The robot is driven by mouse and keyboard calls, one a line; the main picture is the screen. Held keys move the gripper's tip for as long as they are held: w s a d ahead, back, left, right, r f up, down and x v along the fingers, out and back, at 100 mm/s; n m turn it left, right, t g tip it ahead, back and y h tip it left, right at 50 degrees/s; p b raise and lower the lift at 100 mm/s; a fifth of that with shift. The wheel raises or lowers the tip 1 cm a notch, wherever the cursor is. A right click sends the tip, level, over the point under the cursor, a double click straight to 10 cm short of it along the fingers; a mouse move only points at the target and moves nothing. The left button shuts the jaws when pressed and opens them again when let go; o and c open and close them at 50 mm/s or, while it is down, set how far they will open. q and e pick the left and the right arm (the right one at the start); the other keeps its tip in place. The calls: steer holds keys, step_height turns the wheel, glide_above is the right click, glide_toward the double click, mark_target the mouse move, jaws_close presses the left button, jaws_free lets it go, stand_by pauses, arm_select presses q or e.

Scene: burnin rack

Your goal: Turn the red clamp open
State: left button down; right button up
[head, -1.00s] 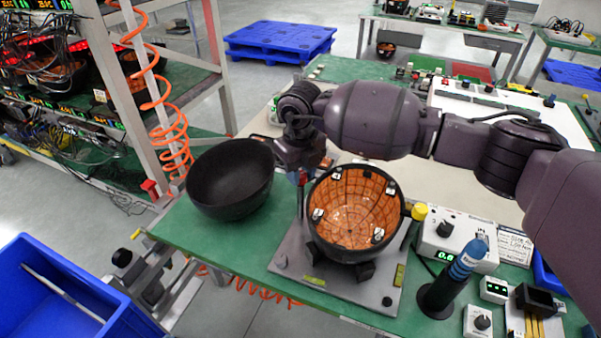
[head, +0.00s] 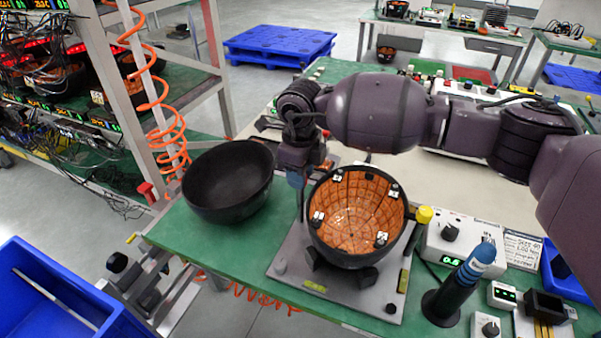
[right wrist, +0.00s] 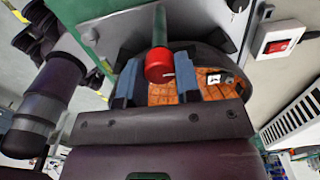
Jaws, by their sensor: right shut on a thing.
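The red clamp's round red knob (right wrist: 158,66) sits on the end of a grey-green rod in the right wrist view, between the two blue-grey fingers. In the head view only its thin post (head: 301,207) shows, at the left of the fixture; the knob is hidden behind my gripper. My right gripper (head: 297,180) reaches down at the bowl's upper left, shut on the knob; it also shows in the right wrist view (right wrist: 157,85). The black bowl with an orange gridded lining (head: 350,215) stands tilted on the grey fixture plate (head: 290,262). My left gripper is not in view.
An empty black bowl (head: 227,182) lies on the green bench to the left. A blue-topped tool in a black stand (head: 462,280) and a control box (head: 440,245) are at the right. A blue bin (head: 60,290) is at the lower left.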

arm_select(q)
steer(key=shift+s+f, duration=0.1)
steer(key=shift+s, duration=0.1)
arm_select(e)
steer(key=shift+r, duration=0.1)
steer(key=o, duration=0.9)
steer(key=shift+o, duration=0.2)
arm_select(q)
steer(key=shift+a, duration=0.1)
arm_select(e)
step_height(320, 180, up, 11)
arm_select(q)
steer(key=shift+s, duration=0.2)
arm_select(e)
steer(key=shift+f, duration=0.2)
